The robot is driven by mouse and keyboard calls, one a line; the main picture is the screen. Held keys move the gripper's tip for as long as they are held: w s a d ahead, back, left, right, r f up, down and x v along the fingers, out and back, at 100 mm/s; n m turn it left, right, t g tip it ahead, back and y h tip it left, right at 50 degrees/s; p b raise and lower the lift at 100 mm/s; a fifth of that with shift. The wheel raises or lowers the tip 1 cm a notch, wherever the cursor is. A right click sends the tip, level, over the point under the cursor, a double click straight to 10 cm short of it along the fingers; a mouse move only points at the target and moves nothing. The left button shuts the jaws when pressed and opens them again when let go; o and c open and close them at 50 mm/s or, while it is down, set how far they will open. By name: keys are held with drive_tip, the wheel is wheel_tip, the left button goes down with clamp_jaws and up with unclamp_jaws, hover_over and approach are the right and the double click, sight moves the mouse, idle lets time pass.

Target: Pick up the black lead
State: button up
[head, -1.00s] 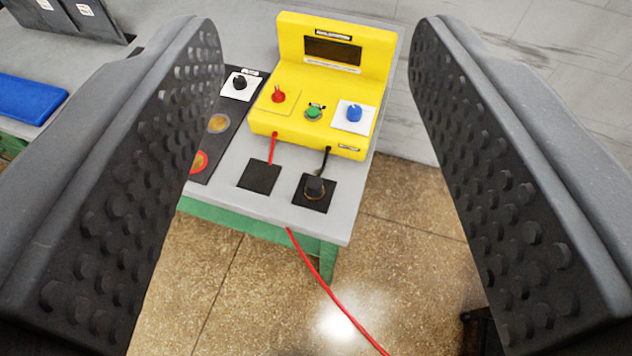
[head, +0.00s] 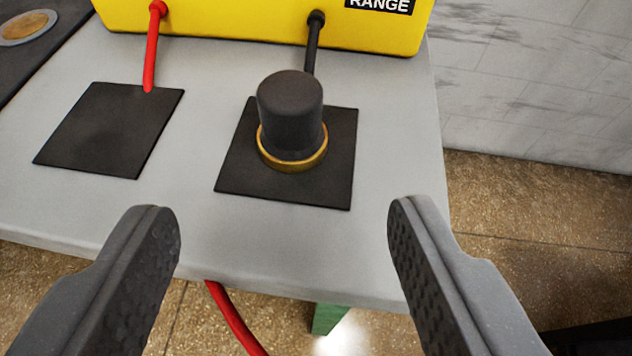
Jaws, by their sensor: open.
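The black lead is a black cylindrical plug (head: 291,112) with a gold ring at its base. It stands upright on the right black square pad (head: 237,174) on the grey bench top. A black cable (head: 312,50) runs from the yellow meter (head: 240,22) toward the pad behind the plug. My gripper (head: 285,222) is open and empty. Its fingers are wide apart on the near side of the plug, one to the left and one to the right, not touching it.
A second black pad (head: 108,130) lies empty to the left. A red cable (head: 152,50) comes from the meter, and a red cable (head: 234,318) hangs below the bench's front edge. The bench (head: 390,235) ends at the right, with floor beyond.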

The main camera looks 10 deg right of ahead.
sight(291, 93)
drive_tip(key=b+x, duration=0.1)
drive_tip(key=x, duration=0.7)
drive_tip(key=shift+w+d+f, duration=0.1)
drive_tip(key=shift+w+f, duration=0.15)
drive_tip(key=shift+r+b+x, duration=0.2)
drive_tip(key=shift+b+x, duration=0.75)
drive_tip(key=shift+x, duration=1.6)
drive_tip(key=shift+w, duration=0.1)
drive_tip(key=c, duration=1.2)
drive_tip(key=shift+r, duration=0.2)
